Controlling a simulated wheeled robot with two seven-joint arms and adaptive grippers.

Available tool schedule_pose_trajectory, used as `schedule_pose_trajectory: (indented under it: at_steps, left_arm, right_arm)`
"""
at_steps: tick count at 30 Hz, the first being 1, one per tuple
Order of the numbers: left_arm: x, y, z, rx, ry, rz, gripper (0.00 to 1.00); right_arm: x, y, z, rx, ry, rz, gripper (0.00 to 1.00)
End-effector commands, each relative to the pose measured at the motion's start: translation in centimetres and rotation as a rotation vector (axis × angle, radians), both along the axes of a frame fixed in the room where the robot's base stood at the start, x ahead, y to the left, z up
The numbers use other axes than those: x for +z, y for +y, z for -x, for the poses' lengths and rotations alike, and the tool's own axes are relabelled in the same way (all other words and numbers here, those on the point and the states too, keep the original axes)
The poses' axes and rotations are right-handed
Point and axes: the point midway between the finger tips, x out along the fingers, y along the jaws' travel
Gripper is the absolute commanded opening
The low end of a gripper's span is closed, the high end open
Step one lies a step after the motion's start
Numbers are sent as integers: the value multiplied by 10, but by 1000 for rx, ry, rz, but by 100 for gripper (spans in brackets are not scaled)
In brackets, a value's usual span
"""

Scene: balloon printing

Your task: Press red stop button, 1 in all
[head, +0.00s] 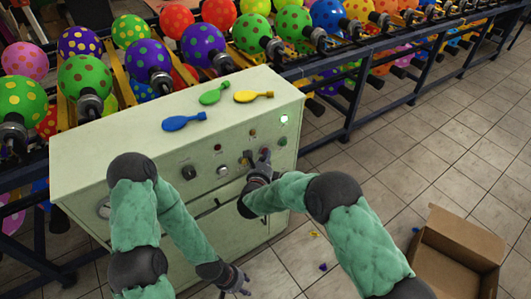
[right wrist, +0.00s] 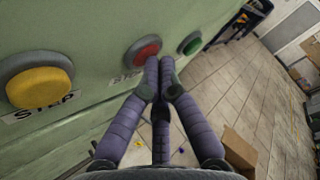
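The red button (right wrist: 144,52) sits on the green control cabinet (head: 110,152), between a yellow button (right wrist: 40,88) and a green button (right wrist: 190,43). A label under the red button is partly covered by my fingers. My right gripper (right wrist: 166,64) has its fingers together and empty, with the tips beside the red button's right edge. I cannot tell whether they touch it. In the head view my right gripper (head: 261,157) is in front of the panel and hides part of the button row. My left gripper (head: 241,281) hangs low in front of the cabinet, its fingers apart and empty.
A blue balloon (head: 184,121), a green balloon (head: 214,94) and a yellow balloon (head: 253,96) lie deflated on the cabinet top. Inflated balloons line the rack behind. An open cardboard box (head: 457,255) stands on the floor at right.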

Motion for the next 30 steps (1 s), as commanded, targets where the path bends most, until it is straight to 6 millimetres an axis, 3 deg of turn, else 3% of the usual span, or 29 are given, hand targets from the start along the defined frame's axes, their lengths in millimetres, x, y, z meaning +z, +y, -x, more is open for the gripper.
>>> schedule_pose_trajectory:
  at_steps: [30]
  left_arm:
    - [-1,0,0,0,0,0,40]
  right_arm:
    - [1,-13,18,0,0,0,0]
